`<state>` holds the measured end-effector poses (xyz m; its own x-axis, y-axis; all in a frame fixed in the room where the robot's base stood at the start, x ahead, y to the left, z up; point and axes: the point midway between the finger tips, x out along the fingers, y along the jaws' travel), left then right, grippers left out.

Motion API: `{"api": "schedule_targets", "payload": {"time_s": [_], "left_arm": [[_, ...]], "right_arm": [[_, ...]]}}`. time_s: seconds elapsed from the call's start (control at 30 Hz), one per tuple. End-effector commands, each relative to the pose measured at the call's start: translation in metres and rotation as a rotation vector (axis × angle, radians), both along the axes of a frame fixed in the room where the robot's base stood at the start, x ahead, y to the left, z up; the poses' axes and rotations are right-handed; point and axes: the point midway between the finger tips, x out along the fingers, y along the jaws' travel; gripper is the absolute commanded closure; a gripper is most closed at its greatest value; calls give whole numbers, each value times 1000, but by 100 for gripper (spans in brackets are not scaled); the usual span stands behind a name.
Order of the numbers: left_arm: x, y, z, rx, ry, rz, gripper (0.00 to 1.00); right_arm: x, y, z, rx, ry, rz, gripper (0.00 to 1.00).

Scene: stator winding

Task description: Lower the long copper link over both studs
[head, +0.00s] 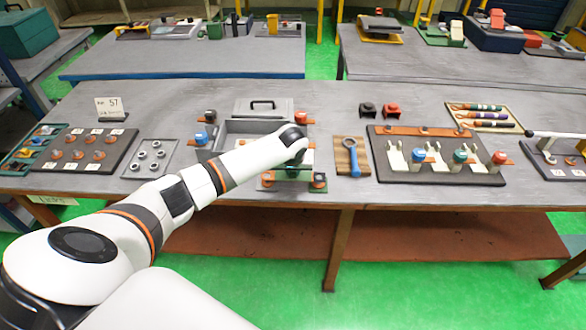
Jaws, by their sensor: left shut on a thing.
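My left gripper (297,158) is over the front right of the grey open box (236,128), pointing down. My own wrist hides most of it. It is shut on the long copper link, which is largely hidden behind the wrist, so its tilt and its gap to the studs cannot be told. Copper tabs with coloured posts stand around the box: a blue post (201,138), a black post (210,115), a red-orange post (301,118) and a dark post (319,179) at the front. I cannot make out which studs are under the link. My right gripper is not in view.
A blue ring tool (352,158) lies on a wooden board to the right. Beyond it a dark board (440,175) carries a copper bar and coloured posts. A tray of several metal nuts (152,155) and a dark board of copper parts (82,150) lie left.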

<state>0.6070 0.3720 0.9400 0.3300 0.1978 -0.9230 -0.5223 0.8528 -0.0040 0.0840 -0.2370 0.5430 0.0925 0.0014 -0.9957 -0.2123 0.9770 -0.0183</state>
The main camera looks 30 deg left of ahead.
Motion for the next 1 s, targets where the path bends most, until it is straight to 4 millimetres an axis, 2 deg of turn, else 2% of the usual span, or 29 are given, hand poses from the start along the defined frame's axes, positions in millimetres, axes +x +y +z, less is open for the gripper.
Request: {"api": "schedule_targets", "payload": {"time_s": [1.0], "left_arm": [[0,1,-1,0,0,0,100]], "right_arm": [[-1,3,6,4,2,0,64]]}}
